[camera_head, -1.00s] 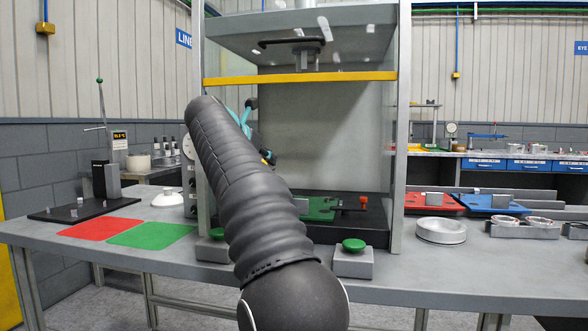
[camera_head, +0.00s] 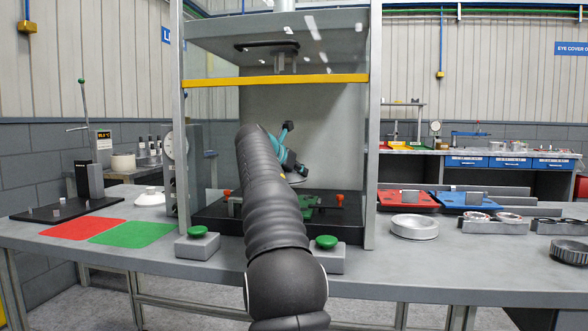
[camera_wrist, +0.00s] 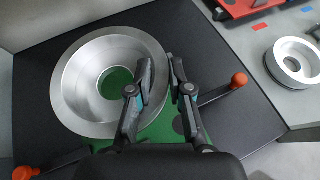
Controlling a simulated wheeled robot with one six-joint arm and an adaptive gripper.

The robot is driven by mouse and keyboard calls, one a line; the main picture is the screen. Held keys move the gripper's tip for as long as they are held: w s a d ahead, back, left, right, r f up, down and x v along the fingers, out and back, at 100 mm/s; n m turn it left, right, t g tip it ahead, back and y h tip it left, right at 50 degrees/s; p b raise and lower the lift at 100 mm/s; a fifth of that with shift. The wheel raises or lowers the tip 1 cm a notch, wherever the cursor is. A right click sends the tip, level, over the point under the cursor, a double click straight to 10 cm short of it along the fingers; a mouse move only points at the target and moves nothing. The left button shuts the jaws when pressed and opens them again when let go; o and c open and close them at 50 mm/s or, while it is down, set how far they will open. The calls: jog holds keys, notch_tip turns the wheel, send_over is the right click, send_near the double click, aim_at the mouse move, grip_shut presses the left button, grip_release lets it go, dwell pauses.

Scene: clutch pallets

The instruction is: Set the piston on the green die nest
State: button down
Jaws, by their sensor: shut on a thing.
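The piston (camera_wrist: 78,78), a silver stepped round part with a hole through its middle, fills the left of the wrist view. My gripper (camera_wrist: 160,62) is shut on its right-hand wall, one finger inside the rim and one outside. The green die nest (camera_wrist: 188,122) lies below, and green shows through the piston's hole. I cannot tell whether the piston touches the nest. In the head view the nest (camera_head: 312,203) shows on the press bed, partly behind my arm. The piston and fingertips are not clear there.
Orange-knobbed clamps (camera_wrist: 239,80) flank the nest. The press has side posts, a yellow bar (camera_head: 275,80) and green buttons (camera_head: 326,242) in front. Another silver ring (camera_head: 414,227) stands on the table to the right, near red (camera_head: 406,200) and blue trays (camera_head: 478,203).

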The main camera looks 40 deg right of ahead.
aim_at(294, 182)
jog(key=shift+a+f, duration=0.1)
jog(key=shift+f, duration=1.95)
jog(key=shift+f+b, duration=0.5)
jog(key=shift+f, duration=0.45)
